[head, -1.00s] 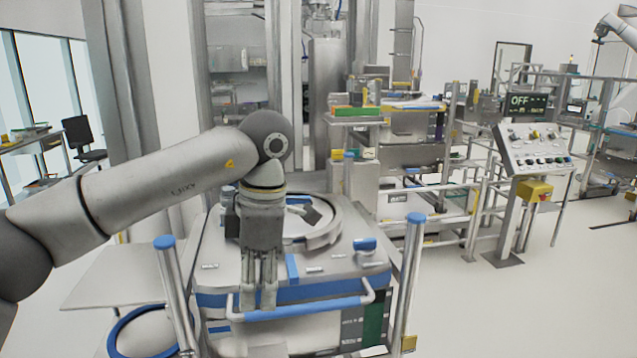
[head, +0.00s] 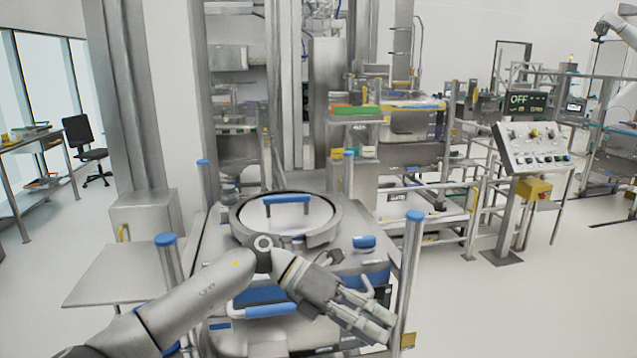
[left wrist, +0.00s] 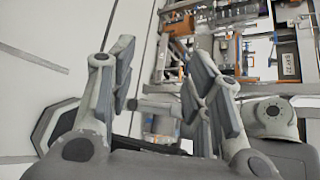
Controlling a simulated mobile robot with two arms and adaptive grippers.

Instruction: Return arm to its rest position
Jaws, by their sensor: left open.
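My left arm comes in from the lower left in the head view. Its left gripper (head: 366,315) is open and empty, pointing to the lower right in front of the bin machine. The gripper's spread fingers also show in the left wrist view (left wrist: 160,90), with nothing between them. The bin (head: 285,240) has a round lid with a blue handle (head: 287,199) and sits in the grey and blue machine. The gripper is apart from the lid. My right gripper is not in view.
Blue-capped posts (head: 410,260) stand at the machine's corners, one close to the gripper. A flat side table (head: 112,275) is at left. A control panel (head: 532,150) stands at right. The floor (head: 490,310) at the lower right is clear.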

